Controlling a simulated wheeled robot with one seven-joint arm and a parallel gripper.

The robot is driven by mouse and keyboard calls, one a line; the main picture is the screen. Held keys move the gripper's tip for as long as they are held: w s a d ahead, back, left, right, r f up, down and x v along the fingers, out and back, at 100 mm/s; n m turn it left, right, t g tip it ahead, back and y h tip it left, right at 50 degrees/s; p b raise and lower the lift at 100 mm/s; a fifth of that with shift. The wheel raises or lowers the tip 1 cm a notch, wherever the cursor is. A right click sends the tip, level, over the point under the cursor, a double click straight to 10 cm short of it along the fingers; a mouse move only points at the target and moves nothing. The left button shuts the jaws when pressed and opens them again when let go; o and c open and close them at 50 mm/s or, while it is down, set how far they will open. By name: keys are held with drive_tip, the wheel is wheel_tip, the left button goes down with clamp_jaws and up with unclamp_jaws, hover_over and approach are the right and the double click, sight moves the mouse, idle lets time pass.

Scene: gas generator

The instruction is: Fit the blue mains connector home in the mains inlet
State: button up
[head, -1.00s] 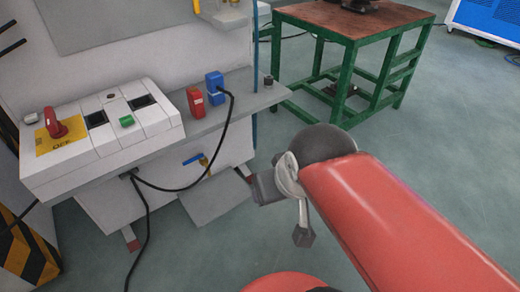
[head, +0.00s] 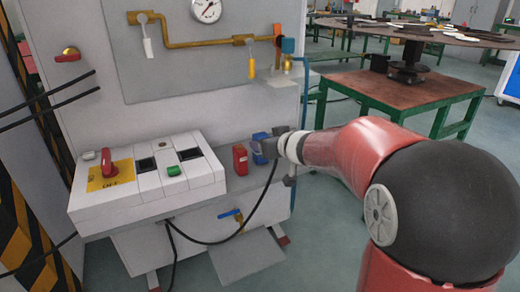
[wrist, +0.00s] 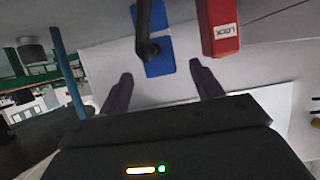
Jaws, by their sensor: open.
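The blue mains connector (head: 259,138) stands on the grey ledge beside the red block, with a black cable running down from it. In the wrist view blue parts (wrist: 160,66) show between and beyond my fingers, with the black cable (wrist: 143,22) crossing in front. I cannot tell which blue part is the connector and which the mains inlet, nor how deep the connector sits. My gripper (wrist: 163,84) is open and empty, its fingers spread to either side of the blue part. In the head view my gripper (head: 270,149) partly hides the blue parts.
The red block (wrist: 218,28) marked LOCK stands close beside the blue parts. A white control box (head: 150,180) with a red rotary switch is left on the ledge. A blue vertical pipe (wrist: 68,70) runs near the ledge's end. A green-framed table (head: 400,100) stands behind.

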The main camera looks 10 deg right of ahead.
sight(258, 137)
drive_tip(key=x, duration=0.2)
drive_tip(key=b+x, duration=0.1)
drive_tip(key=x, duration=0.4)
drive_tip(key=shift+w+r+b, duration=0.2)
drive_tip(key=shift+r+b, duration=0.1)
drive_tip(key=shift+c, duration=0.4)
drive_tip(key=c, duration=1.2)
drive_tip(key=shift+s+r, duration=0.1)
drive_tip(key=shift+r, duration=0.05)
